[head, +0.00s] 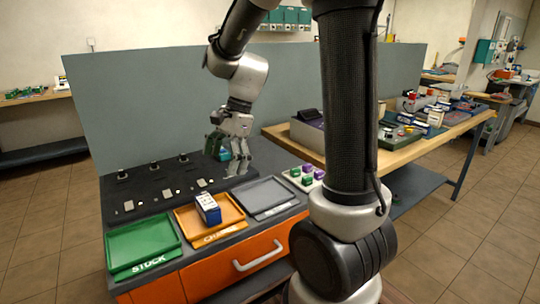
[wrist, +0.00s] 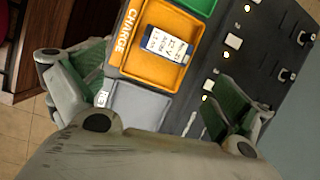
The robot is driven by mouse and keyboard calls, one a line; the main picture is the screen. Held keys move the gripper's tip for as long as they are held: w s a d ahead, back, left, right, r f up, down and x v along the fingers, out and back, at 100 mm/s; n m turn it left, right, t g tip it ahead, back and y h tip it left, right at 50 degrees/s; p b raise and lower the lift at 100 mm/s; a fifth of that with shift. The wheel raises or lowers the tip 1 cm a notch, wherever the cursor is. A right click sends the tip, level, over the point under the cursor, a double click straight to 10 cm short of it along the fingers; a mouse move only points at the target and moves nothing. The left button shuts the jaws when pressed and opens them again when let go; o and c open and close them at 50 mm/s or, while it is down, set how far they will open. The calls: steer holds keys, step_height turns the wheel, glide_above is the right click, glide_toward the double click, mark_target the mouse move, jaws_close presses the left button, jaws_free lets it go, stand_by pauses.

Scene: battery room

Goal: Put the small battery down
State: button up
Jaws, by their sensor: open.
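My gripper (head: 229,171) is above the bench, behind the grey tray (head: 262,192) and up and to the right of the battery. In the wrist view its green-padded fingers (wrist: 160,100) are wide apart with nothing between them. The gripper is clear of the battery.
The green STOCK tray (head: 143,243) is left of the orange tray and looks empty. A black panel (head: 150,187) with switches and small lights runs behind the trays. A white holder with purple and green blocks (head: 305,177) stands at the right. A grey partition (head: 140,100) rises behind.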

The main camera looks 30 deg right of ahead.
steer(key=s+d+r+n+t+h, duration=0.2)
steer(key=s+d+r+n, duration=0.2)
steer(key=s+n, duration=0.4)
steer(key=s+d+r+n+t+h, duration=0.2)
steer(key=s+d+r+n, duration=0.2)
steer(key=s+n, duration=0.4)
steer(key=shift+s+d+r, duration=0.25)
steer(key=shift+s+d, duration=0.45)
steer(key=shift+s, duration=0.3)
